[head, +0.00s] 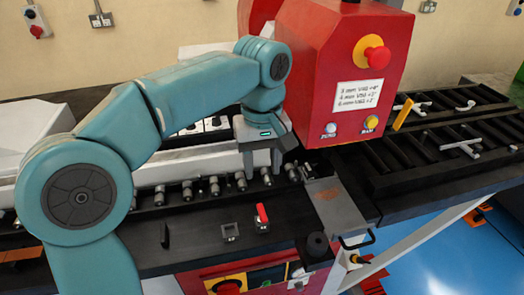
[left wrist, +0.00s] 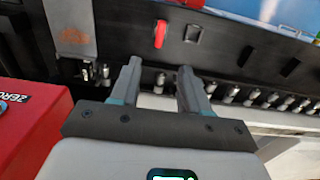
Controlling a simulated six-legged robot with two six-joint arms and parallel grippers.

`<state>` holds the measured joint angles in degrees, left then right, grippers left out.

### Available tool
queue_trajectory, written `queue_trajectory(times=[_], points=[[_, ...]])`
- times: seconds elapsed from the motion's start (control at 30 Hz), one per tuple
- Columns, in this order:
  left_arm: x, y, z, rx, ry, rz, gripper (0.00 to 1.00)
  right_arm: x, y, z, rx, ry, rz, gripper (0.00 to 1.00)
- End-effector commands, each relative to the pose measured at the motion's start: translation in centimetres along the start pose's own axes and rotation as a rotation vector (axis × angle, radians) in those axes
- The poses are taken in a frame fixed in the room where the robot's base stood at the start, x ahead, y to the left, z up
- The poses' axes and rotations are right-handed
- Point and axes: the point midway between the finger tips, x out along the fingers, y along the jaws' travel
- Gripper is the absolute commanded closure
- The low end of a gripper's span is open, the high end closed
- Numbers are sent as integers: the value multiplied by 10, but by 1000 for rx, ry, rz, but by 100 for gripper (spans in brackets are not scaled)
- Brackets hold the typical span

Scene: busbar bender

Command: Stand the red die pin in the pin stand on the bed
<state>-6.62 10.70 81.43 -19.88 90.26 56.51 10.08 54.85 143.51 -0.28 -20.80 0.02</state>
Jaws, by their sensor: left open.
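The red die pin (head: 262,213) shows as a short red piece, slightly tilted, over a small dark block on the black bed. I cannot tell whether it is seated in that block. It also shows in the left wrist view (left wrist: 160,34). Just left of it is a small square dark holder with an opening (head: 230,232), which may be the pin stand; it also shows in the left wrist view (left wrist: 193,34). My left gripper (head: 246,184) is open and empty, fingers down at the roller row, behind the pin and apart from it; its fingers also show in the left wrist view (left wrist: 157,88).
A row of metal rollers (head: 187,192) runs along the bed. A red machine head (head: 345,75) stands close right of my gripper. A grey plate (head: 328,198), a black knob (head: 316,245) and a dark upright piece (head: 165,235) are nearby. The bed front is otherwise mostly clear.

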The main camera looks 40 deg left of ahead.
Motion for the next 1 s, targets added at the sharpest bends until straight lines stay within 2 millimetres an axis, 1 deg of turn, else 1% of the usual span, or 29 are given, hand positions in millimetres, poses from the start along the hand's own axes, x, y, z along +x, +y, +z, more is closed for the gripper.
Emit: queue_trajectory(times=[0.03,0.1,0.23,1.0], points=[[-9,1,0,0,1,1,54,-2,-1,0,0,0,0,57],[-17,1,0,1,0,0,54,-4,-1,0,0,0,0,57],[-24,0,0,1,0,-1,54,-4,-2,0,0,0,0,57],[-24,-1,1,0,0,-1,54,-4,-1,0,0,0,0,57]])
